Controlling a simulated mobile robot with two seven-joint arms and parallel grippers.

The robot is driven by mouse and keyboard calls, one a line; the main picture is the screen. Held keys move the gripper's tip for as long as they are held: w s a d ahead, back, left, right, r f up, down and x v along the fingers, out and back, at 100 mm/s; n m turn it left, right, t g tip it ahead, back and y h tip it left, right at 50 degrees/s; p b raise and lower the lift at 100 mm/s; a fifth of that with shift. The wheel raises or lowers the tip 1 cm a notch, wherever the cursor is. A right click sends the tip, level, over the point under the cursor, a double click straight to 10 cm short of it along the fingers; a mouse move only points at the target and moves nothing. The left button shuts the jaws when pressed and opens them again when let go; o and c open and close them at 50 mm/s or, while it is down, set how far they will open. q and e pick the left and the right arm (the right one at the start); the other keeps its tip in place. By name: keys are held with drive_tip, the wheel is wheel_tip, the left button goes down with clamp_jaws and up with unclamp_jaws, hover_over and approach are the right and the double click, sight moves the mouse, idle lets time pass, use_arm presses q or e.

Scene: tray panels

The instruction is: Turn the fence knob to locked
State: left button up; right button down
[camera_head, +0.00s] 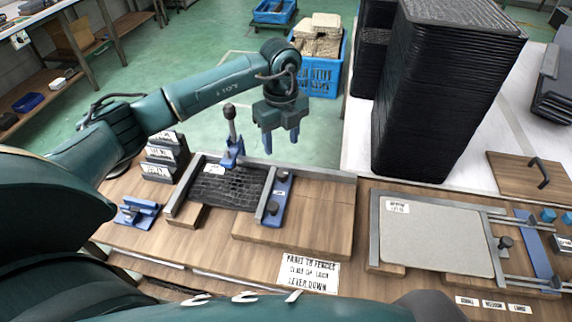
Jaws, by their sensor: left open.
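A fence knob (273,208), small and dark, sits on the blue fence strip (281,187) at the right side of the left fixture. Its locked or unlocked setting is too small to read. A dark textured panel (228,190) lies against the fence's left side. A lever (231,125) with a dark handle stands upright on a blue clamp behind the panel. My left gripper (281,140) is open and empty, pointing down above and behind the fence, right of the lever. It is apart from the knob. My right gripper is not in view.
A sign (308,273) lies at the front of the table. A second fixture at right holds a pale panel (430,236) and another dark knob (505,242). A tall stack of black trays (440,95) stands behind. Bare wood (315,230) lies right of the fence.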

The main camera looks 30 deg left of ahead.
sight(282, 172)
use_arm(q)
wheel_tip(282, 172, down, 10)
drive_tip(key=shift+f+p, duration=0.15)
drive_tip(key=shift+p, duration=0.35)
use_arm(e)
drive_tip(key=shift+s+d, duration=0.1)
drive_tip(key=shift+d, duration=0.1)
use_arm(q)
drive_tip(key=c, duration=1)
drive_tip(key=shift+o, duration=0.2)
